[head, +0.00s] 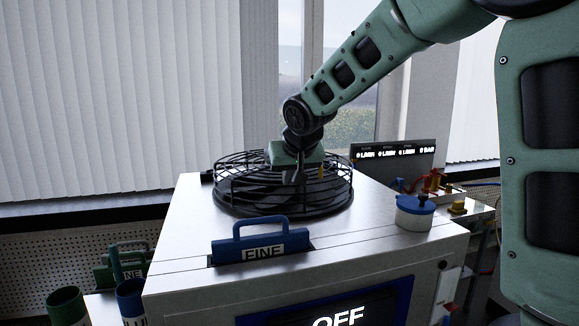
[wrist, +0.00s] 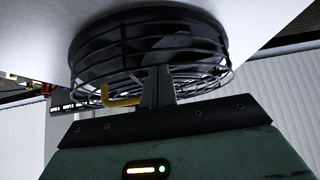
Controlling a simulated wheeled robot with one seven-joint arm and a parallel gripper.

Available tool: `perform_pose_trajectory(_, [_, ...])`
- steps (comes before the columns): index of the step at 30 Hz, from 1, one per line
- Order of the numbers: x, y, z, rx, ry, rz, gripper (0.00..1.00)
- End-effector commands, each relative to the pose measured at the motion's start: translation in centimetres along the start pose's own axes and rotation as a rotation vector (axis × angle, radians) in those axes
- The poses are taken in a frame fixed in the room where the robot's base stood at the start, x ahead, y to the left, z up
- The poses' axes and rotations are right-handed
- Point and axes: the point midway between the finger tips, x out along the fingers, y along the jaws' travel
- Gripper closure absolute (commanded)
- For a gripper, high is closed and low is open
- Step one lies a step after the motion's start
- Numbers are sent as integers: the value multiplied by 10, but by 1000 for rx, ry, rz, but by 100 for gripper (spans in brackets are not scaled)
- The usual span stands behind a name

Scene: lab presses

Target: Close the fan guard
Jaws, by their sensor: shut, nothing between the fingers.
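The fan guard (head: 335,192) is a round black wire cage over a dark fan on top of the white cabinet. It lies about level over the fan. I cannot tell whether it is fully seated or latched. A yellow handle (head: 321,173) is at its right side, and it also shows in the wrist view (wrist: 120,98).
A blue-handled FINE filter (head: 262,243) stands in a slot at the cabinet's front. A blue-lidded white jar (head: 414,212) is on the right corner. A display reading OFF (head: 340,308) is below. A gauge panel (head: 395,160) and fittings stand behind right. The cabinet's left top (head: 185,215) is clear.

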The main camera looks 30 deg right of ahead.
Motion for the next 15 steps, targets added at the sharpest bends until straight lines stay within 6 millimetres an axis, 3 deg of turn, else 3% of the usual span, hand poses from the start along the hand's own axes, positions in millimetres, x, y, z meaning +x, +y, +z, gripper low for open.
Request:
perform_pose_trajectory(1, [-13,-1,-16,2,6,-1,100])
perform_pose_trajectory(3, [-21,-2,-22,2,12,-5,100])
perform_pose_trajectory(15, [-98,-2,-11,1,17,-7,100])
